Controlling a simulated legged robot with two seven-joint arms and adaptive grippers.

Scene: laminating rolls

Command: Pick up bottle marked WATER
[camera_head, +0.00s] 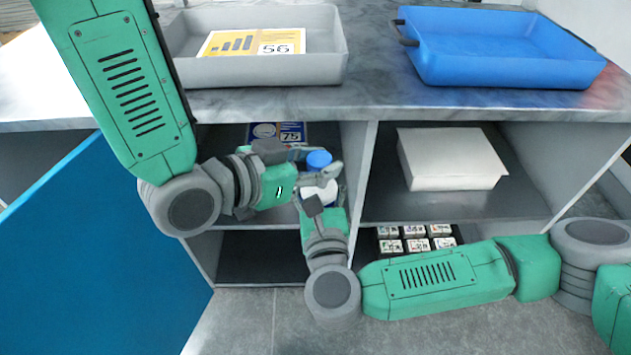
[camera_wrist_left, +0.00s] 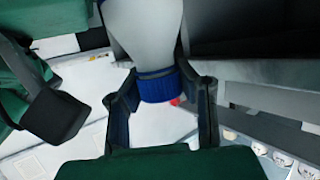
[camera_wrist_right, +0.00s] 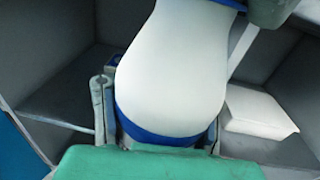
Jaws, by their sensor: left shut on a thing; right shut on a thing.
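A white bottle (camera_head: 326,191) with a blue cap (camera_head: 318,159) is in front of the open left shelf section. Its marking cannot be read. My left gripper (camera_head: 325,174) reaches in from the left and is shut on the bottle near its cap. The left wrist view shows the white body (camera_wrist_left: 147,35) and a blue band (camera_wrist_left: 156,85) between the fingers. My right gripper (camera_head: 318,194) is shut on the bottle from below and in front. In the right wrist view the bottle (camera_wrist_right: 180,75) fills the middle, its blue end (camera_wrist_right: 160,136) between the fingers.
A grey tray (camera_head: 340,66) with a yellow card (camera_head: 235,43) and a blue tray (camera_head: 500,70) stand on the counter. Below are a white box (camera_head: 450,160), small marked blocks (camera_head: 415,240) and a card marked 75 (camera_head: 290,133). A blue panel (camera_head: 100,250) stands at left.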

